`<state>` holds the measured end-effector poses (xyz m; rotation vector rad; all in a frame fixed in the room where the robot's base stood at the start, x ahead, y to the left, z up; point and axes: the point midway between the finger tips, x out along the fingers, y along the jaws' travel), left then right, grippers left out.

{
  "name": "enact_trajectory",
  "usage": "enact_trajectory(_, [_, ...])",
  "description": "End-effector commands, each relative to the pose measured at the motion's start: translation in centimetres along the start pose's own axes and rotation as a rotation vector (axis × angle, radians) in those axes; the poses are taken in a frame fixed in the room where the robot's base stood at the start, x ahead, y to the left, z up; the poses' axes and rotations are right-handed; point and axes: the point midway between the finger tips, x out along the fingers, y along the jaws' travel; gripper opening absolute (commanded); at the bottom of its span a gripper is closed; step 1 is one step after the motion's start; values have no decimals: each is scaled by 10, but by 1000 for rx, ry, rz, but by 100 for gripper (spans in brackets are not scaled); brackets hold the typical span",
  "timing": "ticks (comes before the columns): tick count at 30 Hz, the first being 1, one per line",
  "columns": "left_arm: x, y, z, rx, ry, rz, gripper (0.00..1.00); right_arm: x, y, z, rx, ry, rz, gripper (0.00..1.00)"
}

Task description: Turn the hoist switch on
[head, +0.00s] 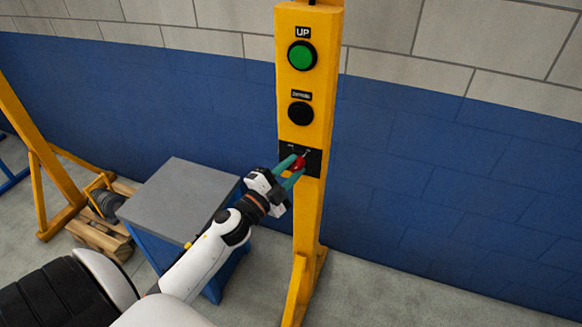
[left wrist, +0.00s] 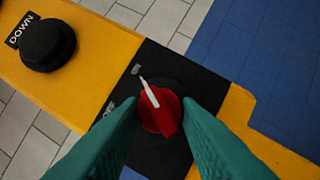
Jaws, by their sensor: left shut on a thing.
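The hoist switch is a red rotary knob (head: 299,164) on a black plate (head: 314,160) low on a yellow post. In the left wrist view the red knob (left wrist: 160,115) shows a white pointer line, its tip beside the upper label, which appears to read ON; the other label, seemingly OFF, is partly hidden near the left finger. My left gripper (head: 296,168) has its two green fingers shut on the knob, one on each side, and they also show in the left wrist view (left wrist: 158,122). My right gripper is not in view.
Above the switch on the yellow post (head: 309,215) are a green UP button (head: 301,55) and a black DOWN button (head: 300,113). A grey-topped blue cabinet (head: 180,197) stands left of the post, below my left arm. Free floor shows at right.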

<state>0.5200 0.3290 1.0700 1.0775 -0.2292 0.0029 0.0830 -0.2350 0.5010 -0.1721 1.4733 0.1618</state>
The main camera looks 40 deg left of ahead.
Motion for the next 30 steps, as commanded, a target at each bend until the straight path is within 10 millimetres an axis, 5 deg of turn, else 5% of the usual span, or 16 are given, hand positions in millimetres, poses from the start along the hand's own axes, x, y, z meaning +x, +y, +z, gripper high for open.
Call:
enact_trajectory(9, [0,0,0,6,1,-1,7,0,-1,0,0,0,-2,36])
enact_trajectory(10, [0,0,0,6,1,-1,32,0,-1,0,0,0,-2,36])
enact_trajectory(14, [0,0,0,5,1,-1,51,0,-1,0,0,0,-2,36])
enact_trajectory(23, [-2,0,0,3,1,-1,51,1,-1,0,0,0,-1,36])
enact_trajectory(30, [-33,-4,-2,2,3,-4,51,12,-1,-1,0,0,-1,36])
